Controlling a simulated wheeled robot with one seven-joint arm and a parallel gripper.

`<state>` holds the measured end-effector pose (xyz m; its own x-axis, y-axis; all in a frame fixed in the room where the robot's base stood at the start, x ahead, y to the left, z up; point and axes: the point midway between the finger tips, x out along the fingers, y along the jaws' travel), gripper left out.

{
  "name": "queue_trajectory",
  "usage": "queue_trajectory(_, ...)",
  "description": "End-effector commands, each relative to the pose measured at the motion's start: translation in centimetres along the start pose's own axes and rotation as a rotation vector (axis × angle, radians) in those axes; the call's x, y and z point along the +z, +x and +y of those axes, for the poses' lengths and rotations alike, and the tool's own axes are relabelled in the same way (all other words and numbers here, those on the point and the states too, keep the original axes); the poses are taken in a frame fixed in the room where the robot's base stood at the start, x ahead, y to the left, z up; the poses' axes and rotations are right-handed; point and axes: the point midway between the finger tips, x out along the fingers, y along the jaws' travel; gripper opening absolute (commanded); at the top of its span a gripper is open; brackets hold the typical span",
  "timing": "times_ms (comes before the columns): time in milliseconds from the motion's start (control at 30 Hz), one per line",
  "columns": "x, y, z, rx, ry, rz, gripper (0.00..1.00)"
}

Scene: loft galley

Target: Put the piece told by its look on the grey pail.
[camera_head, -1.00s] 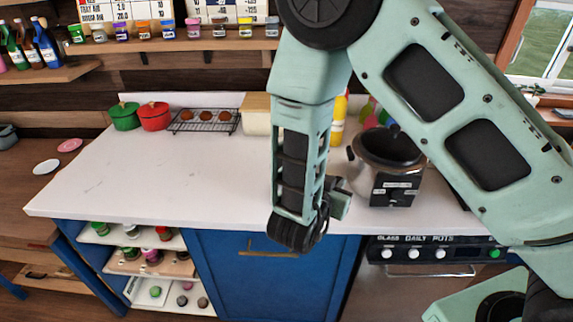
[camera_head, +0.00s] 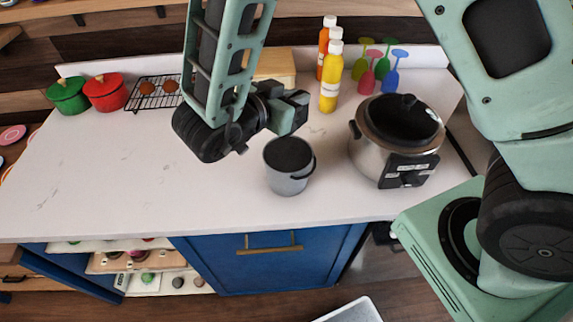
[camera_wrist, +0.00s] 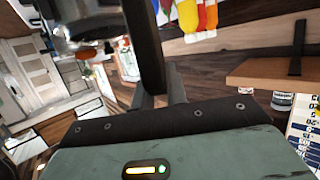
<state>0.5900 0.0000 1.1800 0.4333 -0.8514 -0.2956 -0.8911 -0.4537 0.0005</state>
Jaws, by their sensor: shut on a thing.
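The grey pail (camera_head: 287,184) stands upright on the white counter, left of the cooker. Its top looks dark, and its handle hangs at the right side. My gripper (camera_head: 297,108) is above and behind the pail in the head view, apart from it. In the wrist view my gripper (camera_wrist: 160,92) is shut on a dark, slab-like piece (camera_wrist: 147,45) that reaches up to the picture's top. Its full shape is cut off there, and I cannot make it out in the head view.
A slow cooker (camera_head: 400,140) with a black lid stands right of the pail. Sauce bottles (camera_head: 330,85) and coloured goblets (camera_head: 378,70) stand behind. A red pot (camera_head: 105,92), a green pot (camera_head: 68,95) and a wire rack (camera_head: 152,95) are at the back left. The counter's left middle is clear.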

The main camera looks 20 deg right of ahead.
Motion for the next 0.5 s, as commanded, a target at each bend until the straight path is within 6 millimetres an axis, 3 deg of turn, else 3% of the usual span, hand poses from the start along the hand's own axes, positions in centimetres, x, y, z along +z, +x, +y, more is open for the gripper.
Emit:
queue_trajectory(33, 1.1, 0.4, 0.0, 0.000, 0.000, 0.000, 0.00)
queue_trajectory(233, 3.4, 1.1, 0.0, 0.000, 0.000, 0.001, 0.00)
queue_trajectory(500, 4.2, 1.4, 0.0, -0.001, 0.001, 0.001, 0.00)
